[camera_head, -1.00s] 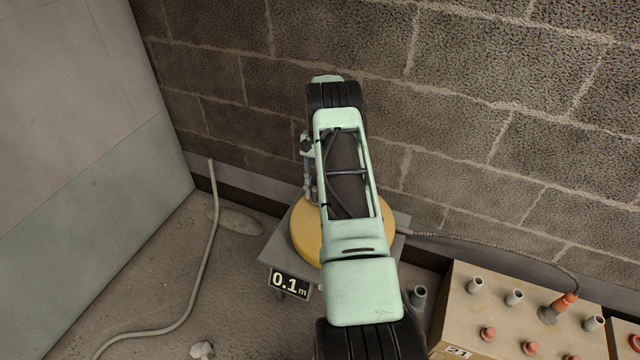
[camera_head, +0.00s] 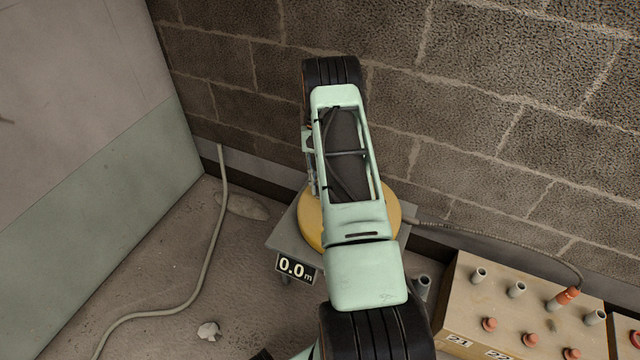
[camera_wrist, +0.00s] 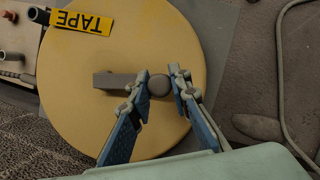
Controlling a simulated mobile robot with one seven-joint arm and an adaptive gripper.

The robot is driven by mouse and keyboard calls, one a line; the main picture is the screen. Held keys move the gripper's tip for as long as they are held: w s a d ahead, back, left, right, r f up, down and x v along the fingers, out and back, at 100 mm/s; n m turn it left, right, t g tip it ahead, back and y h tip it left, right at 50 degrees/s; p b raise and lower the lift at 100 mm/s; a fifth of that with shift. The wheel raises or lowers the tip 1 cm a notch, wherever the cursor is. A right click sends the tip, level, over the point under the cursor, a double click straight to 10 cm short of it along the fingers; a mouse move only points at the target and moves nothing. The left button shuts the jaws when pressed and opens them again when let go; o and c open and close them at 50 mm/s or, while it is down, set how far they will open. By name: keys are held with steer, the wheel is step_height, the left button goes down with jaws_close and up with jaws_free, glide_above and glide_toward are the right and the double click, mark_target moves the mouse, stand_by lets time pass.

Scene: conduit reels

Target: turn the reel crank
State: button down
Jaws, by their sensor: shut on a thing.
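The yellow reel (camera_head: 312,222) sits on a grey stand by the wall, partly hidden behind my arm in the head view. In the wrist view the reel (camera_wrist: 75,110) fills the middle and carries a yellow TAPE label (camera_wrist: 83,22). The grey crank (camera_wrist: 108,80) is a short bar with a round knob (camera_wrist: 159,85) at its right end. My gripper (camera_wrist: 160,84) has its two blue fingers closed on either side of the knob. The gripper and crank are hidden in the head view.
A dark conduit (camera_head: 490,231) runs from the reel to a box (camera_head: 470,300) with several grey stubs and orange caps at the right. A loose grey hose (camera_head: 213,240) lies on the floor at left. A brick wall stands close behind.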

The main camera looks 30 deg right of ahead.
steer(key=c, duration=1.8)
jaws_free()
steer(key=shift+o, duration=0.2)
steer(key=v, duration=1.2)
